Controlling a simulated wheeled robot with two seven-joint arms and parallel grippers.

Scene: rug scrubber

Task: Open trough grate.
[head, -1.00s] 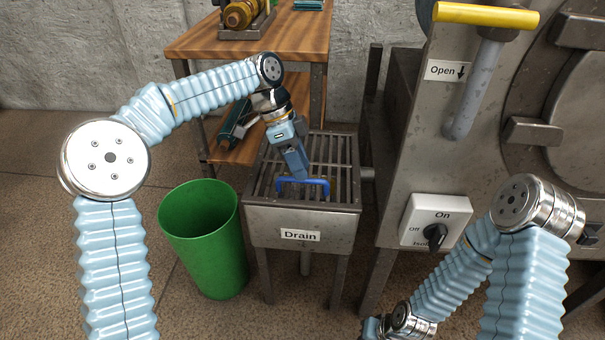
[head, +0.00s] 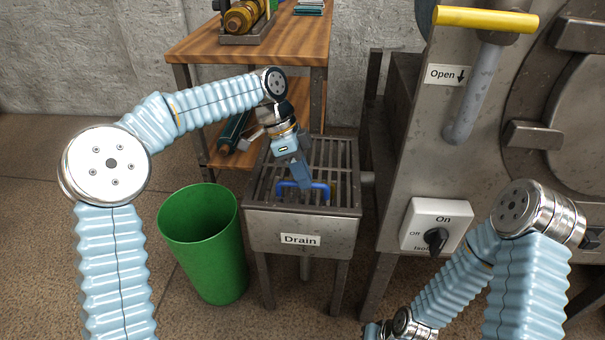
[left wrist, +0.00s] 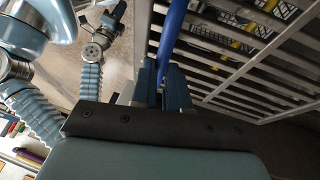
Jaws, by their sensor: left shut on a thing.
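The trough grate (head: 337,160) is a set of grey metal bars over a metal trough (head: 261,227) with a "Drain" label. A blue handle (head: 322,187) stands on the grate near its front edge. My left gripper (head: 302,184) comes down from above and is shut on the blue handle. In the left wrist view the blue handle (left wrist: 172,35) runs up from between the fingers (left wrist: 165,85), with the grate bars (left wrist: 240,55) to the right. The grate appears to lie across the trough top. My right gripper is not clearly in view; only my right arm shows at lower right.
A green bin (head: 204,245) stands left of the trough. A wooden workbench (head: 255,45) is behind. A metal machine (head: 410,140) with a yellow-handled lever (head: 485,18) and an "On/Off" knob (head: 436,239) stands right of the trough. In the left wrist view several dark items with yellow parts show beneath the bars.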

